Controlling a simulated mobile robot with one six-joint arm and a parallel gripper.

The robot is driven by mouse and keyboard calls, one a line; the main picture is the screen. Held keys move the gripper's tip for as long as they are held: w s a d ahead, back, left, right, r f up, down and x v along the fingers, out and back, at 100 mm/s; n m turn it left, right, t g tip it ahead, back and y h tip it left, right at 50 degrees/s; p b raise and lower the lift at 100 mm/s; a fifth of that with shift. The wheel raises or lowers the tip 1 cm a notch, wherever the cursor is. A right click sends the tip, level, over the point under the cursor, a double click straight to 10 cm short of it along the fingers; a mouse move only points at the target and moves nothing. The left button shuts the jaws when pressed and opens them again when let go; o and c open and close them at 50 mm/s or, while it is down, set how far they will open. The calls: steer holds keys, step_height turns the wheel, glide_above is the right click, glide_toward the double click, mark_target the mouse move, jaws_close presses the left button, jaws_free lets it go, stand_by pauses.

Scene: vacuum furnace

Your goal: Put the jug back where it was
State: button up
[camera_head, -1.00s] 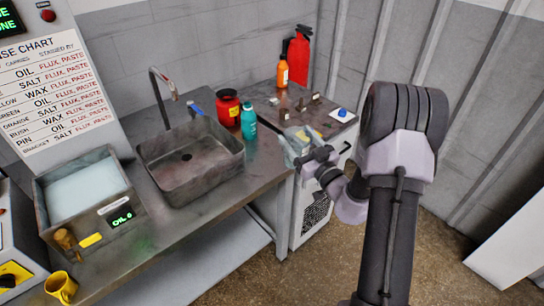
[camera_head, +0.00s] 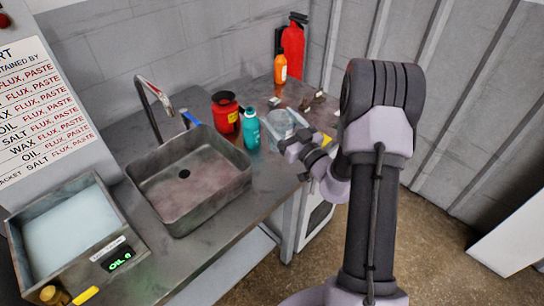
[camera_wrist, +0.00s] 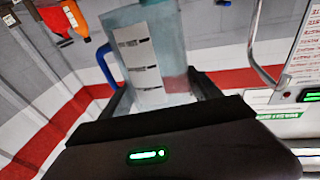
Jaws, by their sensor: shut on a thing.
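The jug (camera_head: 283,125) is clear and bluish, with dark marks on its side in the wrist view (camera_wrist: 150,55). My gripper (camera_head: 300,145) is shut on it, with a finger on either side in the wrist view. A blue curved piece, which looks like a handle, shows left of the jug there. In the head view the jug is just right of the teal bottle (camera_head: 250,129). It looks roughly upright. I cannot tell whether its base touches the bench or hangs above it.
The sink (camera_head: 190,185) with its tap (camera_head: 150,100) is left of the jug. A red jar (camera_head: 225,111) stands behind the teal bottle, and an orange bottle (camera_head: 280,68) farther back near a red extinguisher (camera_head: 293,48). Small dark pieces (camera_head: 310,101) are on the surface behind. An oil tank (camera_head: 70,235) is front left.

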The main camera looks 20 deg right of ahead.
steer(key=f+b, duration=0.2)
steer(key=f, duration=0.1)
steer(key=f+b, duration=0.2)
steer(key=f, duration=0.1)
steer(key=f+b, duration=0.1)
steer(key=f, duration=0.3)
steer(key=shift+s+b, duration=0.3)
steer(key=shift+b, duration=0.1)
steer(key=shift+r, duration=0.15)
steer(key=o, duration=1.6)
steer(key=shift+c, duration=0.2)
